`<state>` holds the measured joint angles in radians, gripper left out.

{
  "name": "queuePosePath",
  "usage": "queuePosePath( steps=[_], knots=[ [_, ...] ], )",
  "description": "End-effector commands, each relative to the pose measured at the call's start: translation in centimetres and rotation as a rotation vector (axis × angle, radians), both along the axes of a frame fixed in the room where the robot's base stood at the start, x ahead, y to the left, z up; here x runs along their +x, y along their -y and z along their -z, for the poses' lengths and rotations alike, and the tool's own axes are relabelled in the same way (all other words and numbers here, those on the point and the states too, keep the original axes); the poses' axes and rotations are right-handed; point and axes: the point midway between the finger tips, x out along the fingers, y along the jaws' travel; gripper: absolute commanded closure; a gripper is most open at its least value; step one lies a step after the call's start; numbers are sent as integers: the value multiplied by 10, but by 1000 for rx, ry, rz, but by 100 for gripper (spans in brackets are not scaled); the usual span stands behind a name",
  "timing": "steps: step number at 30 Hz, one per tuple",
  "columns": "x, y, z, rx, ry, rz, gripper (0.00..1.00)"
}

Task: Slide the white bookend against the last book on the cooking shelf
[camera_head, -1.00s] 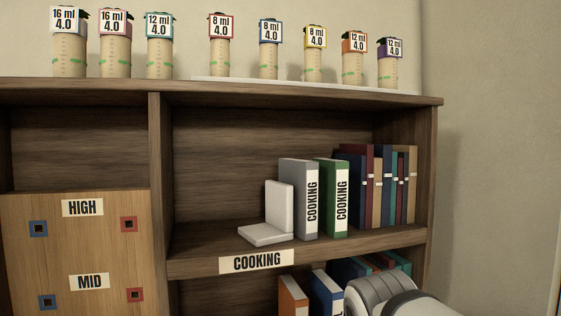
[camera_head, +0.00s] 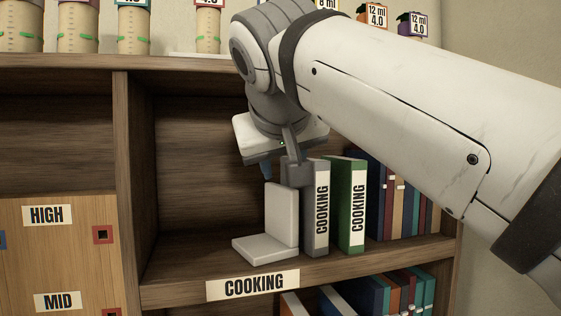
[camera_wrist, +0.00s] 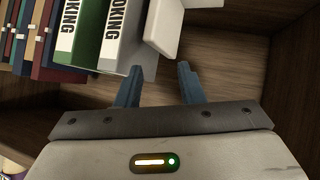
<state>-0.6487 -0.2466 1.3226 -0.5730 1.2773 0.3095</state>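The white L-shaped bookend (camera_head: 281,214) stands upright on the cooking shelf (camera_head: 190,277), its flat foot pointing left. Just right of it stands a grey book (camera_head: 316,212) labelled COOKING, then a green one (camera_head: 352,208). I cannot tell whether the bookend touches the grey book. My gripper (camera_head: 278,172) hangs above the bookend's upright plate, near the top of the grey book. In the wrist view its two blue fingers (camera_wrist: 158,69) are apart with nothing between them, and the bookend (camera_wrist: 163,24) and grey book (camera_wrist: 122,42) lie beyond the tips.
A row of darker books (camera_head: 395,195) fills the shelf's right end. A wooden divider (camera_head: 136,170) bounds the left, with clear shelf between it and the bookend. Cylinders with labels stand on top of the bookcase. The COOKING label (camera_head: 253,285) is on the shelf edge.

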Motion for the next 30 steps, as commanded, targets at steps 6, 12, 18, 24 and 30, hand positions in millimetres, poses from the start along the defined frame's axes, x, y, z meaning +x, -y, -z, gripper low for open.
queuePosePath(
  steps=[6,12,18,24,30],
  knots=[
    [12,4,8,-2,-2,10,65],
    [39,7,26,-2,-4,13,65],
    [59,7,40,0,-1,11,65],
    [66,8,45,-1,-1,10,65],
    [66,8,45,-1,-1,10,65]
  ],
)
